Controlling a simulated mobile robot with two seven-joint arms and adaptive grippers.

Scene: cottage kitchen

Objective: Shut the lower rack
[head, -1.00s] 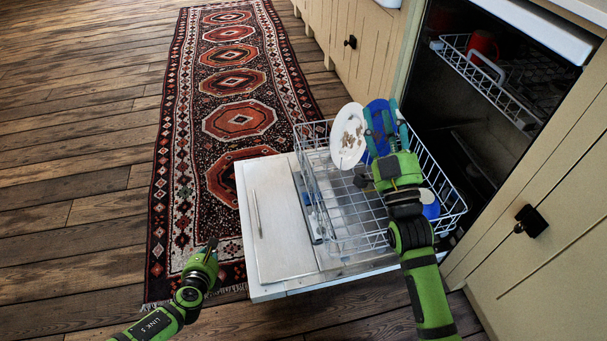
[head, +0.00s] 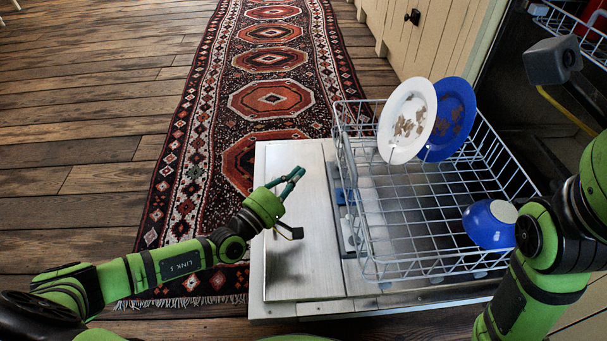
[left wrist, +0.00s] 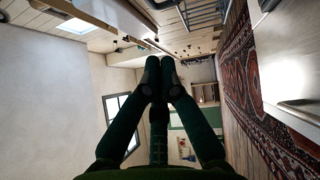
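The lower rack (head: 366,232) is a pale wire basket, pulled out over the open dishwasher door (head: 300,200). It holds a white plate with brown food bits (head: 397,128), a blue plate (head: 458,112) and a blue bowl (head: 484,228). My left gripper (head: 295,179) is above the door's outer part, left of the rack and apart from it. In the left wrist view its fingers (left wrist: 159,64) meet at the tips with nothing between them.
The upper rack (head: 575,22) shows inside the dark dishwasher at the top right, with something red in it. A patterned rug (head: 255,100) runs beyond the door. Cream cabinets (head: 425,40) stand behind. The floor at left is clear.

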